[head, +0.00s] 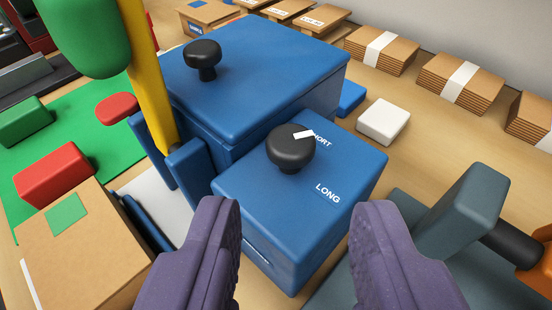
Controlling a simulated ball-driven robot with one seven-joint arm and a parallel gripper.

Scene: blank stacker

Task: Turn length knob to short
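The length knob (290,150) is a round black knob on top of a small blue box (262,205). Its white pointer (303,135) lies at the edge of the SHORT label (321,140) and covers its first letter. The LONG label (328,193) is nearer to me on the same box top. My gripper (296,208) shows as two purple fingers, spread wide apart and empty. The fingertips are in front of the knob in the picture, with the small box showing between them. Neither finger appears to touch the knob.
A larger blue box (255,62) with another black knob (203,56) stands behind. A yellow upright lever (148,75) with a green top (85,35) is at left. A grey block (465,210) is at right. Bundled cardboard stacks (470,85) line the back.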

